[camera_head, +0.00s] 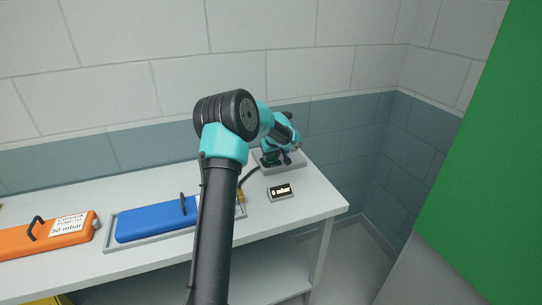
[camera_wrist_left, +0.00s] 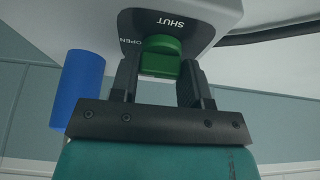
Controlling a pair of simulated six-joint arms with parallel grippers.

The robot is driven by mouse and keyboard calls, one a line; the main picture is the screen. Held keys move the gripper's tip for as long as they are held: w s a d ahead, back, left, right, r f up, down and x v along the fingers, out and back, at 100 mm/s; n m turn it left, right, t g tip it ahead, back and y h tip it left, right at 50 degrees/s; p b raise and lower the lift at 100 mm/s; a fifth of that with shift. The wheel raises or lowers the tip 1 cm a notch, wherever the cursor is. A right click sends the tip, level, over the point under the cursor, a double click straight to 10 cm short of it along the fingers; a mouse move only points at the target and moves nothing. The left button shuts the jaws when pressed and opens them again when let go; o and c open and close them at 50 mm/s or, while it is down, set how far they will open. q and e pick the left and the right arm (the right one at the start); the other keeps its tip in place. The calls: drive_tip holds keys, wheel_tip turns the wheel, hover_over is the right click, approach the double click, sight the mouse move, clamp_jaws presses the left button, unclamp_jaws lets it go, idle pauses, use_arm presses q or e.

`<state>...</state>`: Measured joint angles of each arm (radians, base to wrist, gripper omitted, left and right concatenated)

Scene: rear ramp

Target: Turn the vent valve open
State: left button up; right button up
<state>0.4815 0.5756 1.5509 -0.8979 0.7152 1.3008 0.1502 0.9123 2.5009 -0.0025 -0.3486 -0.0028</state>
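The vent valve's green handle (camera_wrist_left: 160,55) shows in the left wrist view, on a pale housing (camera_wrist_left: 205,15) marked SHUT and OPEN. The lettering appears upside down or tilted there. The valve handle cannot be made out in that view. My right gripper is not in view.
A small display (camera_head: 282,191) reads 0 mbar. A blue case (camera_head: 155,220) lies in a grey tray (camera_head: 112,246) on the white bench (camera_head: 272,222). A blue cylinder (camera_wrist_left: 80,92) stands beside the gripper. A green panel (camera_head: 490,150) is at right.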

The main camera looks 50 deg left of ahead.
use_arm(q)
drive_tip(key=o, duration=0.5)
drive_tip(key=shift+r, duration=0.1)
drive_tip(key=v, duration=1.7)
drive_tip(key=shift+d, duration=0.2)
